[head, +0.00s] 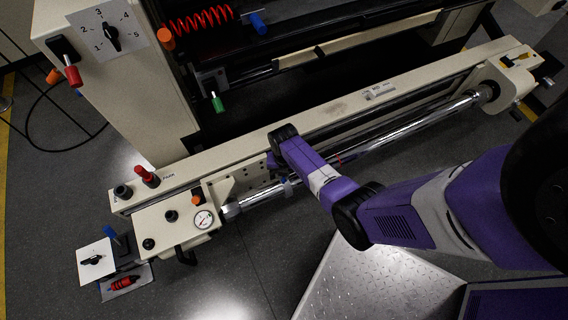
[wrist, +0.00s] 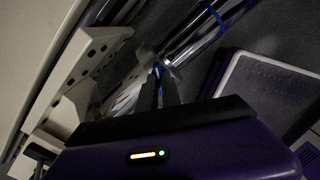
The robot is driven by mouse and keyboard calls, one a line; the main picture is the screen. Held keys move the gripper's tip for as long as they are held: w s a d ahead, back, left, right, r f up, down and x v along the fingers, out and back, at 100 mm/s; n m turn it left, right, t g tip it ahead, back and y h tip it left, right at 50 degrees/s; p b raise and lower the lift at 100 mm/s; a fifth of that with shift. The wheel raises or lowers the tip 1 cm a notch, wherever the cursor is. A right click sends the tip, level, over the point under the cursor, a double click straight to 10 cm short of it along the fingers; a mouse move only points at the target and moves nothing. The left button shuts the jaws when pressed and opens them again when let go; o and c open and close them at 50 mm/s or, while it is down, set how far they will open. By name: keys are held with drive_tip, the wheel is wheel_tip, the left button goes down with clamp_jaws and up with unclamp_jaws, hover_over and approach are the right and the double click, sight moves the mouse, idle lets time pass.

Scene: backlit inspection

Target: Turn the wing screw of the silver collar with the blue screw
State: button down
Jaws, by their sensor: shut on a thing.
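The silver collar (head: 288,187) sits around the long shiny shaft in the head view, just below the end of my arm. In the wrist view my gripper (wrist: 160,78) has its two dark fingers close together beside the shaft. A small bit of blue, the blue wing screw (wrist: 157,68), shows at the fingertips, and the gripper is shut on it. The fingers hide most of the screw, and I cannot tell its turn angle. In the head view my wrist hides the fingertips.
The shiny shaft (head: 405,130) runs from the gauge block (head: 178,222) to the right end bracket (head: 505,75). A red part (head: 340,161) is on the shaft right of the collar. A beige beam (head: 340,108) lies behind. A perforated bracket (wrist: 95,55) is close left of the fingers.

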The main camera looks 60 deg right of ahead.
drive_tip(key=c, duration=1.5)
unclamp_jaws()
drive_tip(key=shift+r+p, duration=1)
drive_tip(key=shift+r, duration=2.9)
